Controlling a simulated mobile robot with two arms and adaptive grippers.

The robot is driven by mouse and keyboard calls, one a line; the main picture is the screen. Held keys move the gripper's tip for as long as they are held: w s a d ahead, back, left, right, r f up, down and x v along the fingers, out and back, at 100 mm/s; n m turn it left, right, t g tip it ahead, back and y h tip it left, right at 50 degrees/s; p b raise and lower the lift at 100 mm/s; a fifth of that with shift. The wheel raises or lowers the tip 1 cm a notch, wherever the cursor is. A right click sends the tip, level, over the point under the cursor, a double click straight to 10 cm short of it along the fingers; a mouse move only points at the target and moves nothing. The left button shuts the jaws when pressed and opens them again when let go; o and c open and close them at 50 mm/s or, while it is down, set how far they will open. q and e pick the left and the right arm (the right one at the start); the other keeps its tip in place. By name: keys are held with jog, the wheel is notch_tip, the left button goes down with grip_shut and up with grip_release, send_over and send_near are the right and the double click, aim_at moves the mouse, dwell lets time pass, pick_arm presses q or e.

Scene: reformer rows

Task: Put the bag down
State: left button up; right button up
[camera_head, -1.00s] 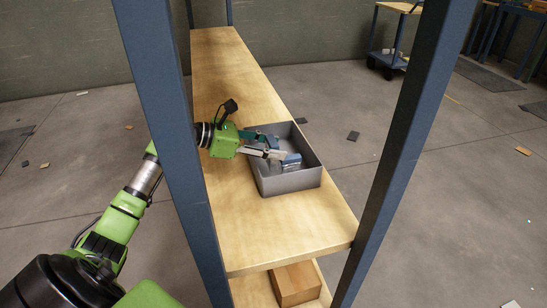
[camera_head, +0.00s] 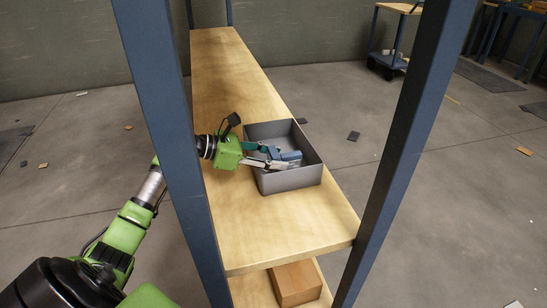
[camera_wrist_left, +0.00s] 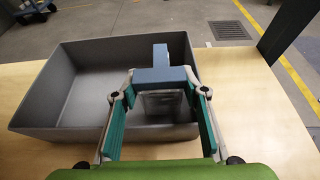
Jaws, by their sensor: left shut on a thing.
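The bag (camera_head: 291,156) shows a blue top and a greyish, clear-looking lower part. It also shows in the left wrist view (camera_wrist_left: 160,75), between my fingers. My left gripper (camera_head: 276,158) is shut on it, its teal-padded fingers on either side. The bag is over or inside the grey open bin (camera_head: 292,180), within its rim in the head view. Whether the bag touches the bin floor cannot be told. In the left wrist view the bag overlaps the right end of the bin (camera_wrist_left: 60,116). My right gripper is not in view.
The bin stands on a wooden shelf (camera_head: 232,75) with bare board behind and in front. Blue rack posts (camera_head: 395,150) stand on either side in front of me. A brown box (camera_head: 296,284) sits on the shelf below. A cart (camera_head: 388,60) stands far back.

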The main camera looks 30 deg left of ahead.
pick_arm(q)
jog(key=o, duration=0.9)
jog(key=shift+r, duration=0.15)
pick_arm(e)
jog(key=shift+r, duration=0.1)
pick_arm(q)
jog(key=shift+r+p, duration=0.25)
jog(key=shift+p, duration=0.1)
jog(key=shift+r+p, duration=0.45)
jog(key=shift+f+v, duration=0.1)
jog(key=shift+v, duration=2.85)
jog(key=shift+f+v, duration=0.15)
jog(key=shift+v, duration=2.8)
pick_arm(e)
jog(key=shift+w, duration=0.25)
pick_arm(q)
jog(key=shift+s+a, duration=0.1)
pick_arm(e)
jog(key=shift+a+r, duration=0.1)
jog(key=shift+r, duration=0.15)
